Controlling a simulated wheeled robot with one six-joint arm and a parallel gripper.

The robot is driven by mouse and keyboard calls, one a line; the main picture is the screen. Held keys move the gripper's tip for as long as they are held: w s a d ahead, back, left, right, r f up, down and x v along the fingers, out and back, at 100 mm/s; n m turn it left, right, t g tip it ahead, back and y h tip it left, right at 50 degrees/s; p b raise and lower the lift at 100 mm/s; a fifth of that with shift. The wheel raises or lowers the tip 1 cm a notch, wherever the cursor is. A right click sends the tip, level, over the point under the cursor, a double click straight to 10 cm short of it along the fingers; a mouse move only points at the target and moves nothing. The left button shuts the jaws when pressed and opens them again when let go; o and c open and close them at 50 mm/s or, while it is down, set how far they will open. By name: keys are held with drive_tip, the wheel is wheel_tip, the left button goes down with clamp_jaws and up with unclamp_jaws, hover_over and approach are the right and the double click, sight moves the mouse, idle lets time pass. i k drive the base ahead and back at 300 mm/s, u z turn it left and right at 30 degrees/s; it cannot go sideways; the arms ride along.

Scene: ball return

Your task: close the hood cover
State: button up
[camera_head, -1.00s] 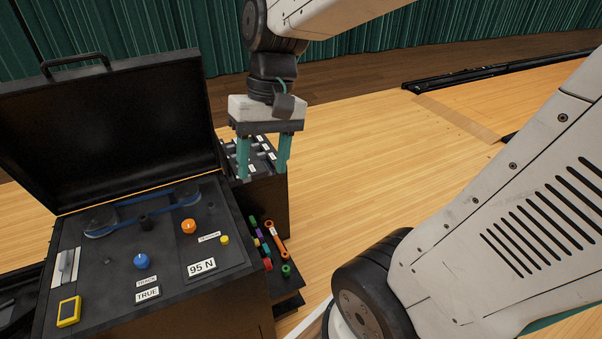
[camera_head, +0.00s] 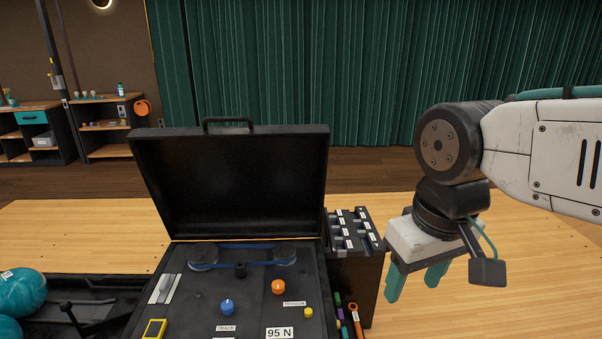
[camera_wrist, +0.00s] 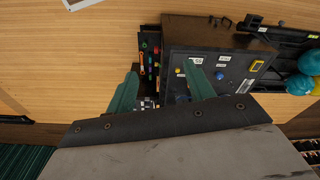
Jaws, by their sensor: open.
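The hood cover (camera_head: 240,185) is a black lid with a handle (camera_head: 228,122) on its far top edge. It stands raised at the back of the black machine box (camera_head: 180,258), tilted back a little. The control panel under it is uncovered, with a blue belt (camera_head: 243,263), an orange knob (camera_head: 278,287), a blue knob (camera_head: 227,307) and a "95 N" label. My gripper (camera_head: 416,284) is open and empty, to the right of the box and apart from the cover. The wrist view shows its green fingers (camera_wrist: 162,92) spread, with the panel (camera_wrist: 237,72) beyond; I cannot make out the cover there.
A dark cabinet with labelled slots (camera_head: 352,235) stands right of the box, near my gripper. Coloured tools (camera_head: 350,318) lie in front of it. Teal balls (camera_head: 20,293) rest on a black rack at left.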

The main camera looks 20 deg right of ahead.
sight(250, 182)
drive_tip(key=k, duration=0.6)
drive_tip(key=u, duration=0.55)
drive_tip(key=i, duration=1.3)
drive_tip(key=z, duration=0.5)
